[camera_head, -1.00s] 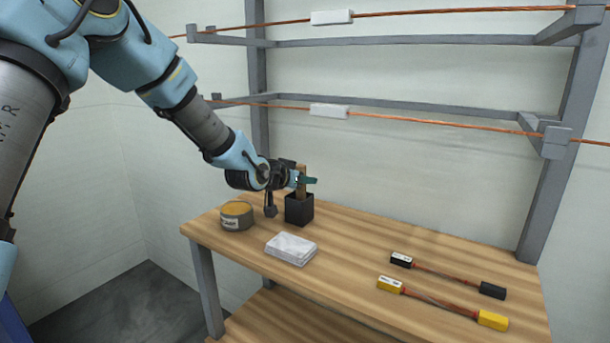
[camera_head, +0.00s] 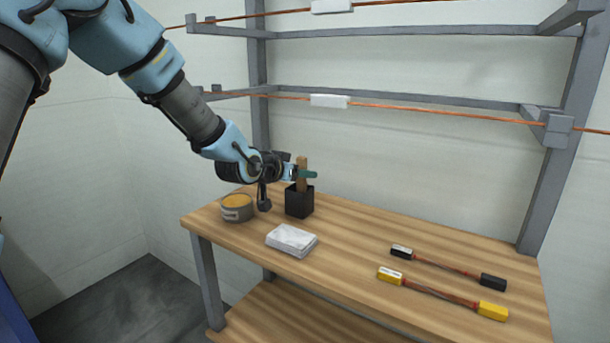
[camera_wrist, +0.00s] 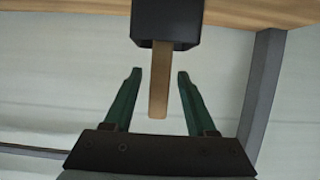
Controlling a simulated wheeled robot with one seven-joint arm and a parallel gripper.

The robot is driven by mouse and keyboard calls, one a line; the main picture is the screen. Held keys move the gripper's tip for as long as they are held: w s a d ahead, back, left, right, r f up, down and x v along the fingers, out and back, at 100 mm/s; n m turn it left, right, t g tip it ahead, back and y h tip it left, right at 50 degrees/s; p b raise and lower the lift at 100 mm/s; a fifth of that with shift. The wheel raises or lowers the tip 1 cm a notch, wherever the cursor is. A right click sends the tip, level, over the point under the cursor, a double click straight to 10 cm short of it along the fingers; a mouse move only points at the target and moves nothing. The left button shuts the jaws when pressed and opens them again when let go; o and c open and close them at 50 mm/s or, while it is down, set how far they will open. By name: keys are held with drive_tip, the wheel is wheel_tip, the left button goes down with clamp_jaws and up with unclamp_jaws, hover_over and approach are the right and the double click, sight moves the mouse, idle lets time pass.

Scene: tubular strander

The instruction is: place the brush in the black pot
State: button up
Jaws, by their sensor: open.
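The brush's wooden handle (camera_head: 302,172) stands upright out of the black pot (camera_head: 299,203), which sits on the wooden table near its back left. The brush's lower part is hidden inside the pot. My gripper (camera_head: 306,175) is at the handle, level with its upper part. In the wrist view, my gripper's green fingers (camera_wrist: 158,75) are spread on either side of the handle (camera_wrist: 159,85), with a gap to each side. The black pot (camera_wrist: 166,22) is at the top of that view. My gripper is open and holds nothing.
A folded white cloth (camera_head: 292,240) lies in front. Black-ended (camera_head: 448,267) and yellow-ended (camera_head: 442,292) cable pieces lie at right. Grey frame bars (camera_head: 400,93) with copper wires run behind the table.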

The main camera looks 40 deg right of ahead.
drive_tip(key=b+v, duration=0.1)
drive_tip(key=v, duration=0.7)
drive_tip(key=w+a+f+n+t+y, duration=0.1)
drive_tip(key=w+a+f+n+y, duration=0.15)
drive_tip(key=a, duration=0.65)
drive_tip(key=w+a+f+n+y, duration=0.2)
drive_tip(key=w+a+f+y, duration=0.15)
drive_tip(key=a, duration=0.55)
drive_tip(key=w+a+f+n+t+y, duration=0.1)
drive_tip(key=w+a+f+n+y, duration=0.2)
drive_tip(key=a, duration=0.6)
drive_tip(key=s+a+n+g+y, duration=0.2)
drive_tip(key=s+a+n, duration=0.1)
drive_tip(key=a, duration=0.8)
drive_tip(key=s+a+f+n+g+y, duration=0.1)
drive_tip(key=s+a, duration=0.5)
drive_tip(key=a, duration=0.6)
drive_tip(key=shift+n+g+y, duration=0.5)
drive_tip(key=shift+n, duration=0.65)
